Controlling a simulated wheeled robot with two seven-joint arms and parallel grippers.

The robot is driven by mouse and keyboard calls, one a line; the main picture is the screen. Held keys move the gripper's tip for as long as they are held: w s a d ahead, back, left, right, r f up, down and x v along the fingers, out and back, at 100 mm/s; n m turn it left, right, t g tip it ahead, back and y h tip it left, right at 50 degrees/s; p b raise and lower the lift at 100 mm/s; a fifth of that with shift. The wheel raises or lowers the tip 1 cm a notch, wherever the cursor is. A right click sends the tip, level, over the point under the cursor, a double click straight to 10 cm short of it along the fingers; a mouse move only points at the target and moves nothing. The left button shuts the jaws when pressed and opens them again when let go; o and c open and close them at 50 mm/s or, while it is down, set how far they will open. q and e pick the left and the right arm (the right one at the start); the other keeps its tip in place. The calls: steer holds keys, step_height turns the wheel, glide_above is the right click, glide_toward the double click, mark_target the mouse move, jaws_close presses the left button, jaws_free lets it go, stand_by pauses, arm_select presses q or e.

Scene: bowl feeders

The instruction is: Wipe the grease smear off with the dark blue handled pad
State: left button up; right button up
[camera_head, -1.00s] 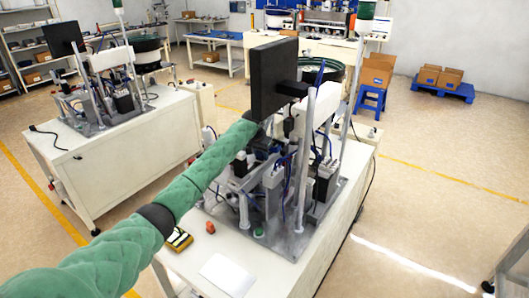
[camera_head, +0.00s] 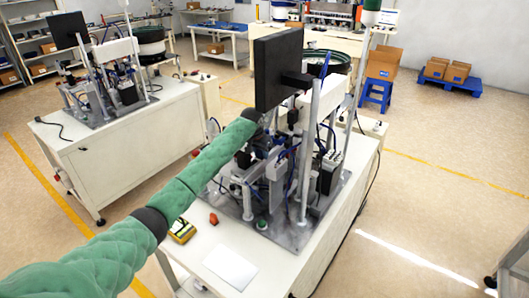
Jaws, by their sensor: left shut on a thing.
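My left arm comes in from the lower left and reaches over the front bench to the feeder machine, its wrist just below the black monitor (camera_head: 278,68). My left gripper (camera_head: 262,148) is small and dark against the machine's posts and cables. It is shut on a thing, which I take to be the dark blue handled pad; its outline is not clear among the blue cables. I cannot make out the grease smear. My right gripper is out of view.
The bench (camera_head: 215,240) carries a white sheet (camera_head: 230,266), a yellow and black device (camera_head: 182,231) and a small red part (camera_head: 213,219) at its front. Upright posts (camera_head: 307,150) and the monitor crowd the arm's end.

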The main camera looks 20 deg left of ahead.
mark_target(257, 153)
arm_select(q)
steer(key=shift+s+a+f, duration=0.1)
steer(key=shift+a+f, duration=0.3)
steer(key=shift+a, duration=0.35)
steer(key=shift+a+r, duration=0.15)
steer(key=shift+r, duration=0.65)
steer(key=shift+a+r, duration=0.8)
steer(key=shift+r, duration=0.15)
steer(key=d+r, duration=0.1)
steer(key=r, duration=0.2)
steer(key=shift+d, duration=0.35)
steer(key=shift+a+f, duration=0.1)
steer(key=shift+a, duration=0.15)
steer(key=shift+d+r, duration=0.25)
steer(key=shift+r, duration=1.35)
